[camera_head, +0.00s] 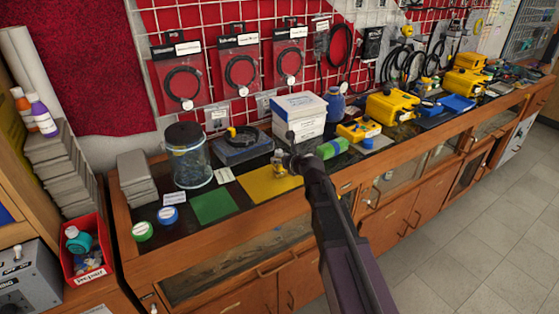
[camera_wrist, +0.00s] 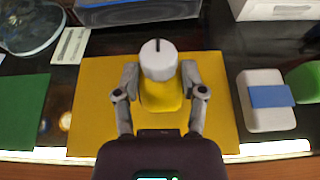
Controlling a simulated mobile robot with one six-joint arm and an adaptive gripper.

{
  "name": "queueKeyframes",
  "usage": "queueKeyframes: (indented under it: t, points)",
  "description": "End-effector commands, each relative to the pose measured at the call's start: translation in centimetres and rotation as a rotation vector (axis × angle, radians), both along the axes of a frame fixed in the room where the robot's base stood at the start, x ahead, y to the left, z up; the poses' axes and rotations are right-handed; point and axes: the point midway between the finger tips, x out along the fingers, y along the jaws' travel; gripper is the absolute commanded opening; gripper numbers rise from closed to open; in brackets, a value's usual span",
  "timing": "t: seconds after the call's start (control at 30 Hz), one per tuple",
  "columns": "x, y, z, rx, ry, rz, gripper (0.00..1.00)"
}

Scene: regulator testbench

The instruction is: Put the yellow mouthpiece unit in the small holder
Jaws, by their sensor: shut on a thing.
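My gripper (camera_wrist: 160,80) is shut on a yellow piece (camera_wrist: 160,98) with a pale round cap that has a dark slot; I take it to be the yellow mouthpiece unit. In the head view it shows small at my gripper's tip (camera_head: 283,164), partly hidden. It is over the yellow mat (camera_head: 262,187); I cannot tell whether it touches the mat. No thing in view is clearly the small holder. A dark grey-blue case (camera_head: 240,151) with a black and yellow item (camera_head: 243,134) on it stands behind the mat.
A green mat (camera_head: 214,207) and a glass jar (camera_head: 189,160) are to the left. White boxes (camera_head: 300,116) stand behind my gripper. A green cylinder (camera_head: 332,148) and a white block with a blue band (camera_wrist: 265,118) are close on the right. Yellow cases (camera_head: 392,105) stand farther right.

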Motion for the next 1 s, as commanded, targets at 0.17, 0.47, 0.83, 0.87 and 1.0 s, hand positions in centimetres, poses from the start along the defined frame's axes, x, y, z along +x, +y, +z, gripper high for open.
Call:
queueKeyframes:
  t: [0.17, 0.47, 0.83, 0.87, 1.0]
  points:
    - [-0.01, 0.04, -0.06, 0.000, 0.000, 0.000, 0.00]
    - [-0.03, 0.10, -0.26, 0.000, 0.000, 0.001, 0.88]
    - [-0.05, 0.17, -0.23, 0.000, 0.000, 0.002, 0.88]
    - [-0.04, 0.17, -0.20, 0.000, 0.000, 0.002, 0.88]
    - [-0.05, 0.20, 0.11, 0.000, 0.000, 0.002, 0.88]
